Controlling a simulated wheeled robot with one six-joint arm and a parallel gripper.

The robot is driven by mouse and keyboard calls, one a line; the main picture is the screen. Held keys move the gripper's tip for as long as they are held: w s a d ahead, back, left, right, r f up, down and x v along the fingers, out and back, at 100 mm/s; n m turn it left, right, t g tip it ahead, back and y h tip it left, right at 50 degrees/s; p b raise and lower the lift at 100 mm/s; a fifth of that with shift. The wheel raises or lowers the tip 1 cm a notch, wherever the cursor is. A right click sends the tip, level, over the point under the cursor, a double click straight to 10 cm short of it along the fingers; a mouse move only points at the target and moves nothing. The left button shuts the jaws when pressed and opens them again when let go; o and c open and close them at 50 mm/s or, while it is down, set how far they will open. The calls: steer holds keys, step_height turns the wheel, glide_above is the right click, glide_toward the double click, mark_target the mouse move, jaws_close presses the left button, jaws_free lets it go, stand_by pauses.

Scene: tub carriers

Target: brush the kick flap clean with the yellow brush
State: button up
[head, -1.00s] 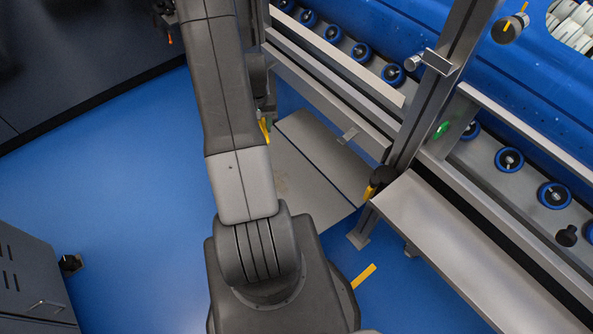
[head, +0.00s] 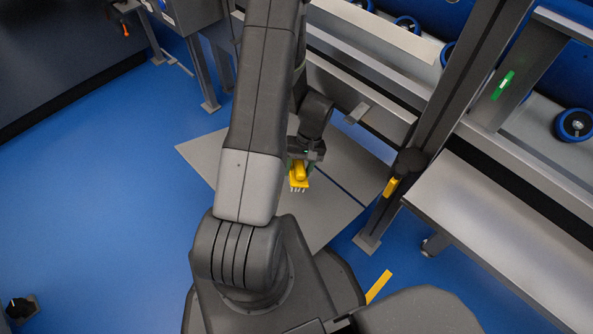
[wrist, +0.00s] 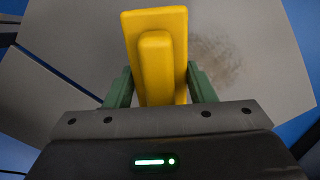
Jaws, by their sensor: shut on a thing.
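The yellow brush (head: 299,180) is in my gripper (head: 302,164), with its pale bristles pointing down. In the wrist view the brush's yellow back (wrist: 155,50) sits between the two green fingers of my gripper (wrist: 160,88), which are shut on it. The kick flap appears to be the flat grey panel (head: 330,206) low over the blue floor, split by a dark seam. It also fills the wrist view (wrist: 90,45), where a brownish dirt smudge (wrist: 216,58) shows right of the brush. The brush is over the panel; I cannot tell whether the bristles touch it.
A metal frame post (head: 440,120) with a black and yellow fitting stands right of the panel. A long grey ledge (head: 490,210) runs along the right. A roller conveyor (head: 410,60) lies behind. Blue floor (head: 110,190) is open on the left.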

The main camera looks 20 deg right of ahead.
steer(key=shift+s+d+f, duration=0.1)
steer(key=shift+s+f, duration=0.1)
steer(key=shift+f, duration=0.35)
steer(key=shift+b+x, duration=1.9)
steer(key=shift+x, duration=1)
steer(key=shift+b+x, duration=0.9)
steer(key=shift+x, duration=0.05)
steer(key=shift+w, duration=0.15)
